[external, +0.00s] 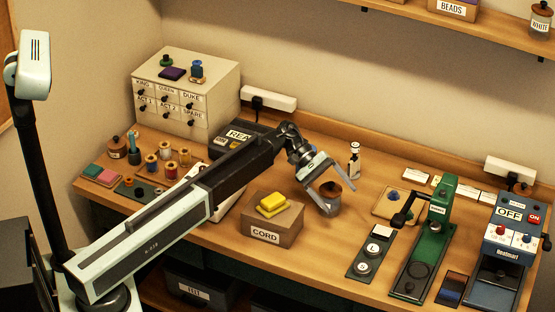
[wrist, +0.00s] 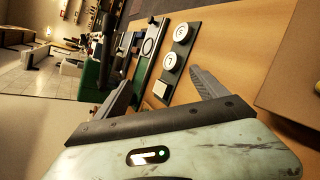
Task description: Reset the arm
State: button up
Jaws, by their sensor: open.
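My arm reaches from the lower left across the table in the external view. My gripper (external: 338,200) is open above the table, to the right of the CORD box (external: 272,225).
The two-pad plate (external: 371,250), a green press (external: 428,240) and a blue machine marked OFF (external: 503,255) stand to the right. A drawer cabinet (external: 185,90) stands back left, with thread spools in front. A shelf (external: 460,30) hangs above.

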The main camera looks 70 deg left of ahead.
jog(key=s+d+f+m+g+y, duration=0.1)
jog(key=s+d+m, duration=0.1)
jog(key=d, duration=0.5)
jog(key=s+d+f+m+g, duration=0.2)
jog(key=d+m, duration=0.1)
jog(key=d, duration=0.5)
jog(key=s+d+f+m+g+y+p, duration=0.1)
jog(key=s+d+f+m, duration=0.1)
jog(key=d, duration=0.6)
jog(key=shift+s+d+f+m+g+y, duration=0.15)
jog(key=shift+m+g+y, duration=0.15)
jog(key=shift+m, duration=0.4)
jog(key=s+f+m+y+b, duration=0.2)
jog(key=s+f+y, duration=0.2)
jog(key=s, duration=0.4)
jog(key=s+a+f+m+g+y+b, duration=0.1)
jog(key=s+f+m+y, duration=0.2)
jog(key=s, duration=0.5)
notch_tip(320, 180, down, 2)
jog(key=shift+a+f+m+y+b, duration=0.3)
jog(key=shift+y+b, duration=0.1)
jog(key=shift+y, duration=0.2)
